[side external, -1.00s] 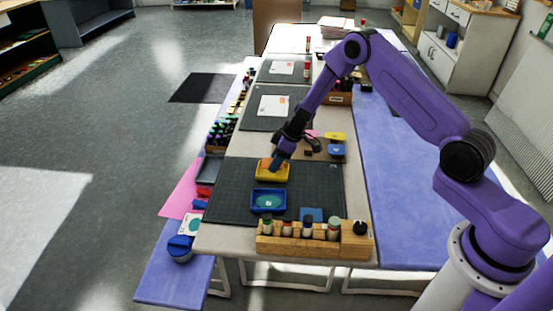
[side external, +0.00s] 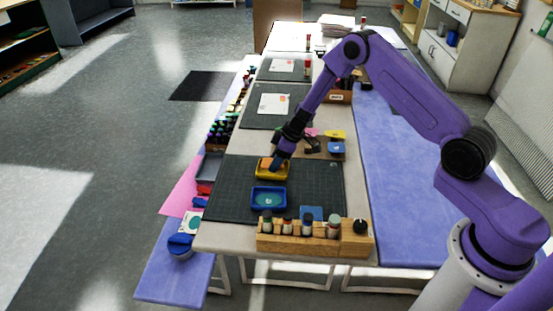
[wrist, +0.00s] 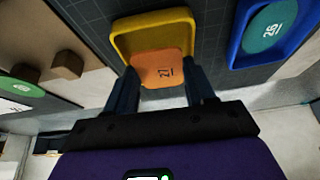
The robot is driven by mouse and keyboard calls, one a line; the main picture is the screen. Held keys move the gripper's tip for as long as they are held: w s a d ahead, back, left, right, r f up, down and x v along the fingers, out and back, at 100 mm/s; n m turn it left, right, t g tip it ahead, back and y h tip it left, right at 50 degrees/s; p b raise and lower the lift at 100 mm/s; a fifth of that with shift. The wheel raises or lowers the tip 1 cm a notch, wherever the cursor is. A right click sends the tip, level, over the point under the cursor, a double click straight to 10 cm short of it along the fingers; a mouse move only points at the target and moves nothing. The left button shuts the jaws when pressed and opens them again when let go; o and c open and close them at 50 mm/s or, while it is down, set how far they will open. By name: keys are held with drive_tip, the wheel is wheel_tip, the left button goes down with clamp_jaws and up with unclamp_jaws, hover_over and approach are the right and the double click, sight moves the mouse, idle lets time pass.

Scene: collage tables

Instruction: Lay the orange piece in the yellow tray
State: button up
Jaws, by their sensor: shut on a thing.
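In the wrist view, the piece overlaps the near side of the yellow tray (wrist: 124,42). Whether it touches the tray floor I cannot tell. In the side view, the yellow tray (side external: 282,176) lies on the dark cutting mat, with my gripper (side external: 277,163) right above it, its tips low at the tray. There the piece is mostly hidden by the fingers.
A blue tray (side external: 256,207) holding a teal piece (wrist: 268,27) lies beside the yellow tray, nearer the table's front. A wooden rack (side external: 345,248) of bottles stands at the front edge. A brown board with small blocks lies behind. The mat's left part is clear.

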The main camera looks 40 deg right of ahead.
drive_tip(key=o, duration=0.8)
drive_tip(key=shift+o, duration=0.2)
drive_tip(key=shift+r, duration=3.5)
